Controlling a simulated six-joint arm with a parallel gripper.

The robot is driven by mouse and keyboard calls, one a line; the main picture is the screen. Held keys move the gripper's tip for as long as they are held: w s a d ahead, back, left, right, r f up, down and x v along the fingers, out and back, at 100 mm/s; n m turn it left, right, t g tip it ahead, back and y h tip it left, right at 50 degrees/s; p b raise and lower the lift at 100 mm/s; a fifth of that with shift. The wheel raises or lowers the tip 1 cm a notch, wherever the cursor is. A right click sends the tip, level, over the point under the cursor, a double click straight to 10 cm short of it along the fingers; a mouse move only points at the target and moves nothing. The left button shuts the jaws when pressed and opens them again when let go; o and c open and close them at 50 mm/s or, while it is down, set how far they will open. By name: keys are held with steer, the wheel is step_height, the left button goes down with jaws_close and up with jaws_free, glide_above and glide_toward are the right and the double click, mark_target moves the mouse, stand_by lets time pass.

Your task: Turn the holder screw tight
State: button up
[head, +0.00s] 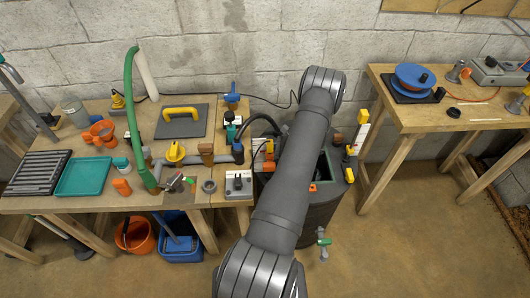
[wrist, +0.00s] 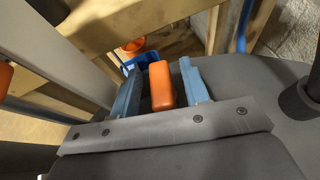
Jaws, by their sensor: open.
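In the wrist view my gripper (wrist: 160,84) shows as two blue-grey fingers rising from a grey bar with dark bolts. It is open. An upright orange block (wrist: 161,86) with rounded edges stands between the fingers, one on each side. I cannot tell whether either finger touches it, or whether it is the holder screw. In the head view a dark tank (head: 322,212) stands right of the left bench, with a small orange part (head: 313,187) on its top. My grey arm crosses in front of the tank and hides my gripper and part of the tank top.
The left bench holds a teal tray (head: 84,177), a grey trowel board with yellow handle (head: 181,120) and a green hose (head: 131,100). The right bench carries a blue reel (head: 413,77). An orange bucket (head: 136,236) and a blue bin (head: 180,247) stand below the left bench.

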steer(key=shift+c, duration=0.4)
jaws_close()
steer(key=shift+n+g, duration=0.8)
steer(key=shift+g, duration=0.1)
steer(key=shift+y, duration=0.3)
steer(key=shift+o, duration=0.4)
jaws_free()
steer(key=v, duration=0.7)
steer(key=shift+d+r, duration=0.15)
steer(key=shift+d, duration=0.05)
